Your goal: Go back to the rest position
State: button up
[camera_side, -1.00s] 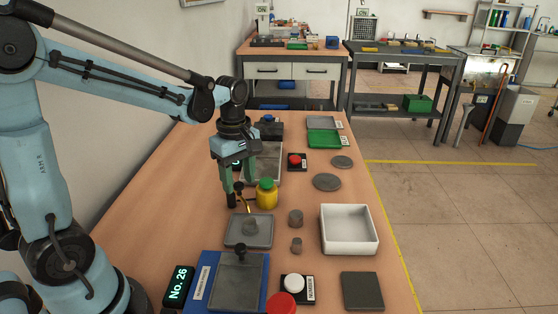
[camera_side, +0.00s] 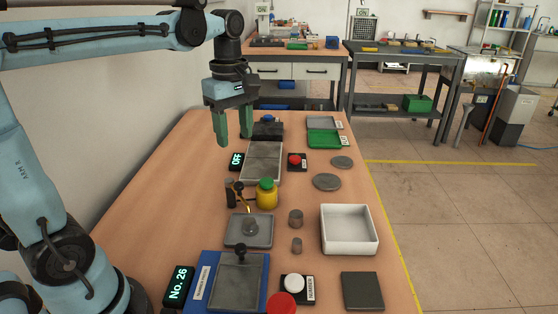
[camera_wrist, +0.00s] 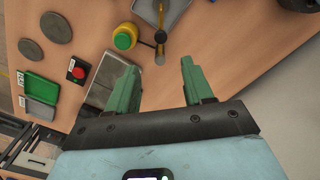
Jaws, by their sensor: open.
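My gripper (camera_side: 234,124) has two green fingers that point down. It hangs in the air above the left part of the wooden table, clear of everything on it. In the wrist view the fingers (camera_wrist: 160,88) stand wide apart with nothing between them.
A grey tray (camera_side: 248,231), a blue-based plate (camera_side: 237,284), a No. 26 display (camera_side: 178,286) and a white bin (camera_side: 349,230) occupy the near table.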

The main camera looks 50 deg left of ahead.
jog(key=s+d+f+m+t, duration=0.5)
jog(key=d+f+m+t, duration=0.1)
jog(key=m, duration=1.2)
jog(key=shift+s+d+f+t, duration=0.15)
jog(key=shift+d+f+t, duration=0.25)
jog(key=shift+f+t, duration=0.3)
jog(key=shift+c, duration=0.4)
